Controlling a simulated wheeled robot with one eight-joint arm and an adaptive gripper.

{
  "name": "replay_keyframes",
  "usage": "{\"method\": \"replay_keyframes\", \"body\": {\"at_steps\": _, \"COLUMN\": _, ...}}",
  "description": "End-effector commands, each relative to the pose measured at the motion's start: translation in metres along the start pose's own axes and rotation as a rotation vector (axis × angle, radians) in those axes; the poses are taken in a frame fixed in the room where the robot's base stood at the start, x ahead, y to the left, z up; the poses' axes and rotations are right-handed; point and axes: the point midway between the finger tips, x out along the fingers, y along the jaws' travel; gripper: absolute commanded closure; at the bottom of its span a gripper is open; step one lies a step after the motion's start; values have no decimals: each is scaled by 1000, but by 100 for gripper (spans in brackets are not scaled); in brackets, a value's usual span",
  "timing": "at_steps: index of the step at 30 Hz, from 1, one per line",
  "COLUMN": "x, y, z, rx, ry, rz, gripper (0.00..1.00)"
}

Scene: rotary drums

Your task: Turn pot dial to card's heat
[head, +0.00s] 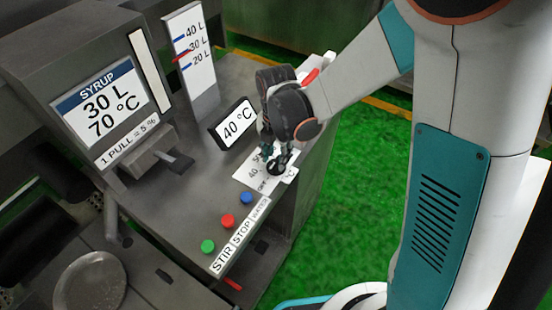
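The pot dial (275,168) is a small black knob on a white scale plate (250,173) on the grey console top. Parts of the scale read "40", "OFF" and "°C"; my gripper covers the rest. The dial's pointer setting cannot be read. A black-framed card (234,123) reading "40 °C" stands just behind and left of the scale. My gripper (277,156) points down right at the dial, its fingertips on either side of or just above it. Whether the fingers touch the knob cannot be told.
A screen (101,101) reads "SYRUP 30 L 70 °C", with a lever (172,158) below it. A level gauge (192,60) stands behind. Green (208,246), red (227,221) and blue (246,198) buttons sit left of the dial. Green floor lies to the right.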

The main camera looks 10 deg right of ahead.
Motion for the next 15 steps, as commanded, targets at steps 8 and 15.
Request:
{"method": "replay_keyframes", "body": {"at_steps": 8, "x": 18, "y": 0, "z": 0, "rx": 1, "ry": 0, "rz": 0, "gripper": 65}}
{"method": "replay_keyframes", "body": {"at_steps": 15, "x": 18, "y": 0, "z": 0, "rx": 1, "ry": 0, "rz": 0, "gripper": 65}}
